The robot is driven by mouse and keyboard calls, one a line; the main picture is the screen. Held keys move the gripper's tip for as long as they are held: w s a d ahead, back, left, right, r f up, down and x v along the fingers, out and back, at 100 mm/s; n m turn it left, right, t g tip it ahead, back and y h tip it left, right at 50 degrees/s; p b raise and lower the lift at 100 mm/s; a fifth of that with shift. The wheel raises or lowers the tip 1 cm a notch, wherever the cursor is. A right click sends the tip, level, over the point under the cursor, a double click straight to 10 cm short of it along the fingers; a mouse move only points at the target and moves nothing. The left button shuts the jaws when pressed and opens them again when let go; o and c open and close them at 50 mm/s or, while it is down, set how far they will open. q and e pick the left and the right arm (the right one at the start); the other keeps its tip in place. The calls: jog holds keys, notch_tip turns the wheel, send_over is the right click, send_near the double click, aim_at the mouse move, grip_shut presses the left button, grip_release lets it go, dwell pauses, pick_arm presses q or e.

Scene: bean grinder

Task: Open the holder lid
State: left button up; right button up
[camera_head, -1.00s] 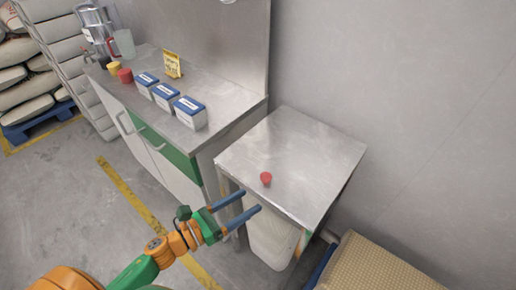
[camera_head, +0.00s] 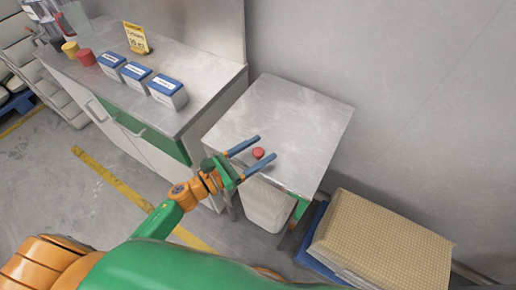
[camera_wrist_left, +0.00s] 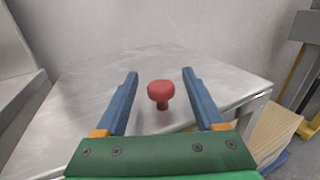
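The holder shows as a metal-topped cabinet (camera_head: 290,115) with a flat top, which I take to be the lid; it looks closed. A red knob (camera_head: 258,153) stands on the top near its front left edge. My left gripper (camera_head: 264,147) is open, with its two blue fingers reaching over that edge on either side of the knob. In the left wrist view the red knob (camera_wrist_left: 161,92) stands upright between the fingertips, with a gap on both sides. My right gripper is not in view.
A steel counter (camera_head: 195,75) to the left carries several white and blue boxes (camera_head: 167,92), a yellow sign (camera_head: 136,38) and red and yellow caps. A grey wall is behind.

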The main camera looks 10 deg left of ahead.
pick_arm(q)
grip_shut()
dwell(1.3)
